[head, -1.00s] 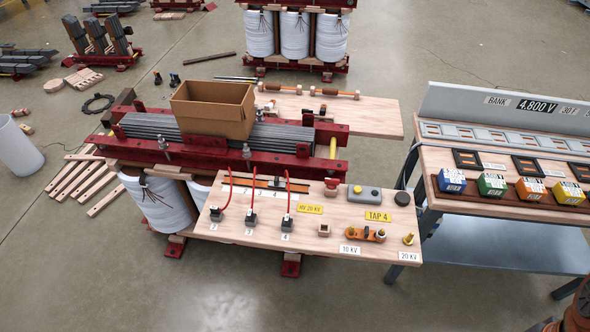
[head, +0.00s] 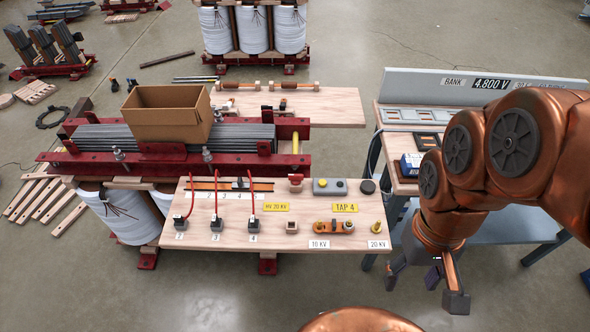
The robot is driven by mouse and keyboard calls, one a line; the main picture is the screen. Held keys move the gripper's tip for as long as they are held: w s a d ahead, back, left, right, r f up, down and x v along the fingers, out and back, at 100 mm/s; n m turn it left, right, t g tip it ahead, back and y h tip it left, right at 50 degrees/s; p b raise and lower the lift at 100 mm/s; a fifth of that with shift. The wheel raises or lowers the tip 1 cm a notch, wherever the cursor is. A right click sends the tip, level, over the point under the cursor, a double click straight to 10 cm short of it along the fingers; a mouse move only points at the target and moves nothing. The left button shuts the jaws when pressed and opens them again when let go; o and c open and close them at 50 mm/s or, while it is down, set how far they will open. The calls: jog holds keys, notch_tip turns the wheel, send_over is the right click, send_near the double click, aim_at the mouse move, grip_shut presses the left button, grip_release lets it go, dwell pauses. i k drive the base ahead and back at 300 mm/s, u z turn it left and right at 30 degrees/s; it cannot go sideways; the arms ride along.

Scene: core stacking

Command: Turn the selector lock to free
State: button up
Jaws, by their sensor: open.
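The wooden control board (head: 205,235) carries a slotted selector strip (head: 208,185) with a dark slider (head: 240,185) near its right part. A small red piece (head: 295,180) sits just right of the strip and may be the selector lock; its setting is too small to read. A yellow TAP 4 label (head: 345,208) lies to its right. My gripper (head: 427,286) is open and empty, pointing down, off the board's right end and well apart from the red piece.
Three red cables (head: 252,192) rise from black plugs on the board. A grey box with a yellow button (head: 330,187), an orange link (head: 333,227) and a brass post (head: 376,227) stand at right. A cardboard box (head: 170,115) sits behind. The bench (head: 395,180) is partly hidden by my arm.

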aim_at(295, 179)
jog(key=k, duration=1.3)
jog(key=u, duration=0.6)
jog(key=i, duration=0.55)
jog(key=u, duration=0.5)
jog(key=i, duration=0.85)
jog(key=z, duration=0.35)
